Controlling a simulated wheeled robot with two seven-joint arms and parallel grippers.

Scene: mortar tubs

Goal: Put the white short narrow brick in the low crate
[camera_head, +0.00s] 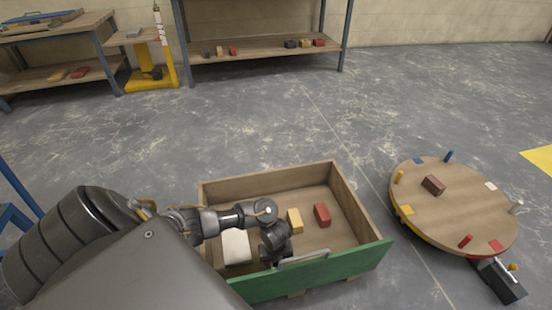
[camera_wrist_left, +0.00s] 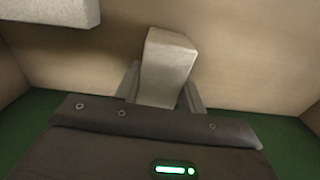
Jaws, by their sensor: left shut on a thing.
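The low crate (camera_head: 340,274) stands on the floor in front of me, with wooden walls and a green front. My left gripper (camera_head: 275,252) points down inside it, near the front wall. In the left wrist view my left gripper (camera_wrist_left: 162,92) is shut on a narrow whitish brick (camera_wrist_left: 168,62), the white short narrow brick by its look. The held brick is hidden in the head view. It is over or on the crate's wooden floor; I cannot tell if it touches. My right gripper is not in view.
In the crate are a wider white brick (camera_head: 237,246) at left, a yellow brick (camera_head: 295,221) and a red brick (camera_head: 322,215). The wide white brick also shows in the wrist view (camera_wrist_left: 50,35). A round wooden turntable (camera_head: 460,215) stands right. Shelves with bricks stand behind.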

